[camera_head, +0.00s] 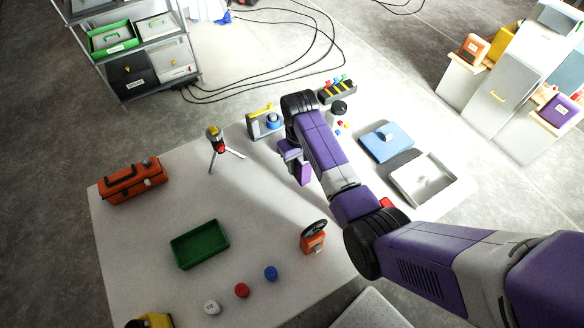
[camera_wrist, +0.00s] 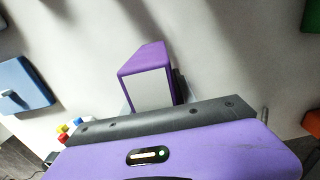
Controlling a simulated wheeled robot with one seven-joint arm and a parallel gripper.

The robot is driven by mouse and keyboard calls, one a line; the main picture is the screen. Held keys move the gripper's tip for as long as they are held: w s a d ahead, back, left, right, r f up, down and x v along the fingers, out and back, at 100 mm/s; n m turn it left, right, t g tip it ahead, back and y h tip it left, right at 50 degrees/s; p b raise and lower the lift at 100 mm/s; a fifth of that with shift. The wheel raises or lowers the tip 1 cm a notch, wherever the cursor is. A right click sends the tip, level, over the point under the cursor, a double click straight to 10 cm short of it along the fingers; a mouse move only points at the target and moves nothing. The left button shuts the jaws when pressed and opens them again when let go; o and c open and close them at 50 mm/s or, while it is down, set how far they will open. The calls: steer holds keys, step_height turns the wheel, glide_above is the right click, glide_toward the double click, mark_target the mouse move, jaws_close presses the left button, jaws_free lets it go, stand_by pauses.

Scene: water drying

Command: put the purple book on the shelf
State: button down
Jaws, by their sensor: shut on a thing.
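The purple book (camera_wrist: 148,70) shows in the wrist view just beyond my gripper's palm, purple on its cover with a pale page side facing the camera. My gripper (camera_head: 294,160) is shut on it above the white table (camera_head: 140,230); the fingers are mostly hidden behind the palm. In the head view, my arm partly hides the gripper and the book is hard to tell from my purple links. A grey metal shelf rack (camera_head: 160,42) with bins on its levels stands at the upper left, beyond the table.
On the table are an orange toolbox (camera_head: 133,180), a green tray (camera_head: 200,244), a small tripod (camera_head: 217,146), a blue box (camera_head: 386,141) and a grey tray (camera_head: 423,180). Cables (camera_head: 290,65) lie on the floor behind. Cabinets (camera_head: 500,95) stand at the right. The table's left-middle is clear.

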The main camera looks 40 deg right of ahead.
mark_target(297, 173)
steer(key=shift+f+b, duration=1.75)
steer(key=shift+f, duration=0.65)
steer(key=shift+f, duration=0.1)
steer(key=c, duration=1)
jaws_free()
